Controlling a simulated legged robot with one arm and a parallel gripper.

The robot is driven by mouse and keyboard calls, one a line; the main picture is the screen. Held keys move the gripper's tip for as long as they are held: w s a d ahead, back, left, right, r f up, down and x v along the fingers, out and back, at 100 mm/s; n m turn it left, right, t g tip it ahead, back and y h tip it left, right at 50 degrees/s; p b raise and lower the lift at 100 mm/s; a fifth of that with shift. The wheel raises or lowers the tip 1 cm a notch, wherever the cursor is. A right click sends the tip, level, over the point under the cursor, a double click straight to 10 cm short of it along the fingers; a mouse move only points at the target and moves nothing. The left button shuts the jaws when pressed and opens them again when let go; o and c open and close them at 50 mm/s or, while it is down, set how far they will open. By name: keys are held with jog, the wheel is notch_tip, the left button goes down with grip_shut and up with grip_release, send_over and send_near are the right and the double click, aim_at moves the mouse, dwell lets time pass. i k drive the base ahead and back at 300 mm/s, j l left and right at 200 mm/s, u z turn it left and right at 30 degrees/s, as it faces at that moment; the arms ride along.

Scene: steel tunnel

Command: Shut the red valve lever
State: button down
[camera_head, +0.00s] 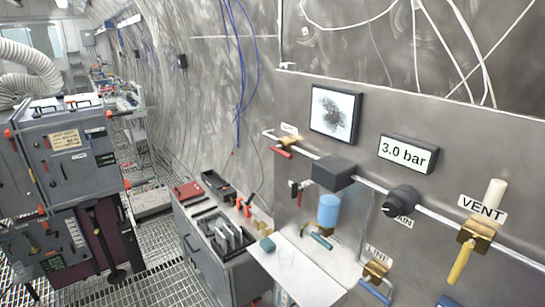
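A red valve lever (282,152) sits on a small brass valve (290,141) on the pipe at the left end of the grey wall panel (400,150). The lever points down and to the left, roughly along the pipe; its exact angle is hard to tell at this size. A label (289,128) above it is too small to read. A second, smaller valve with a reddish part (294,187) sits lower on the panel. My gripper is not in view.
A gauge display (407,153) reads 3.0 bar. A black knob (401,200), a yellow VENT lever (460,262) and blue levers (374,291) lie to the right. A grey cabinet (205,255) with tools stands below left. Grated floor (165,255) lies open beside it.

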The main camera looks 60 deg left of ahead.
aim_at(277, 148)
jog(key=u, duration=1.9)
